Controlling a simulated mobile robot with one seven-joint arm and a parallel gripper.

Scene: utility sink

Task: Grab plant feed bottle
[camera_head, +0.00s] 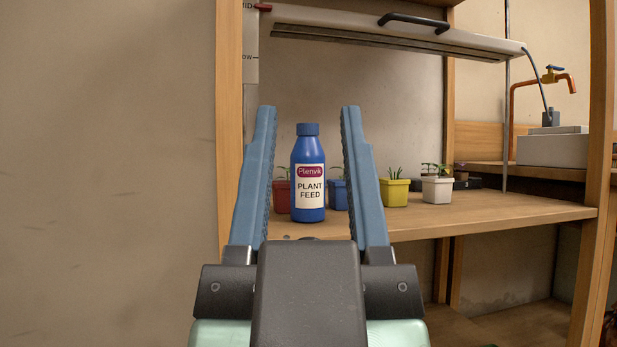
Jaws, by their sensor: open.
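The plant feed bottle (308,174) is blue with a blue cap and a white and red label reading "Plenvik PLANT FEED". It stands upright near the front edge of a wooden shelf (460,220). My gripper (308,112) is open, with its two blue fingers pointing toward the shelf. In the picture the bottle shows between the fingers, with a gap on each side. I cannot tell how far the fingertips are from it in depth. The gripper body hides part of the shelf's front edge below the bottle.
A red pot (281,196) and a blue pot (338,195) stand behind the bottle, partly hidden. A yellow pot (394,191) and a white pot (437,188) stand to the right. A lamp hood (400,32) hangs above. A wooden post (229,120) is at left.

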